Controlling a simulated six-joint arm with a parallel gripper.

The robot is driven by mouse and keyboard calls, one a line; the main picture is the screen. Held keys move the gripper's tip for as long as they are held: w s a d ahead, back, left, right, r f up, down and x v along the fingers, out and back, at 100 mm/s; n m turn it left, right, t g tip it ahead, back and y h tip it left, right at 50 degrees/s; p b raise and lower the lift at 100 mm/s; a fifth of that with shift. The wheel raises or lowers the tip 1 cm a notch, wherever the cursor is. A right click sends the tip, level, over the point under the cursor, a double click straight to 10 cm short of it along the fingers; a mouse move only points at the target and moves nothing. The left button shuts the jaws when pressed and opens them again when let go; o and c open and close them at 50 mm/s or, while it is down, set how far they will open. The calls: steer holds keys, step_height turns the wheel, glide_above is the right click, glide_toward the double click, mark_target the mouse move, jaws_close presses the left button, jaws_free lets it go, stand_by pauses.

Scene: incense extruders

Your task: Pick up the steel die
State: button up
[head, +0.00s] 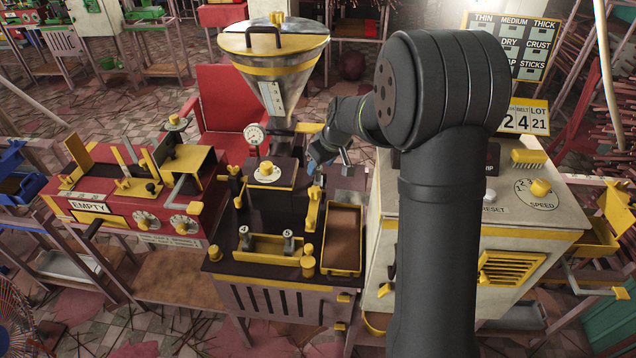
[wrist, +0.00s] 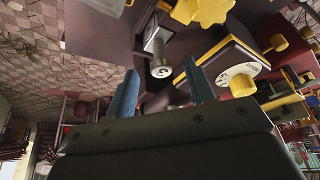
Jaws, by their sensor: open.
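In the head view my gripper (head: 316,160) is above the dark extruder body, right of the pressure gauge. In the wrist view my gripper (wrist: 162,84) is open, its two blue fingers apart with nothing held between them. A short steel cylinder with a ringed end (wrist: 160,64) shows just beyond the fingertips, apart from them; I cannot tell if it is the steel die. Two small grey steel pieces, one at left (head: 244,236) and one at right (head: 289,241), stand in the yellow-edged rack at the extruder's front. Either may be a die.
The funnel hopper (head: 275,75) rises left of my gripper. A yellow-rimmed brown tray (head: 357,238) lies in front. The cream control cabinet (head: 470,255) is at right, and the red machine (head: 128,200) is at left.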

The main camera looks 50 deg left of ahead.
mark_target(318, 179)
steer(key=shift+a+x, duration=0.2)
steer(key=shift+x, duration=2.2)
steer(key=shift+r, duration=0.1)
jaws_close()
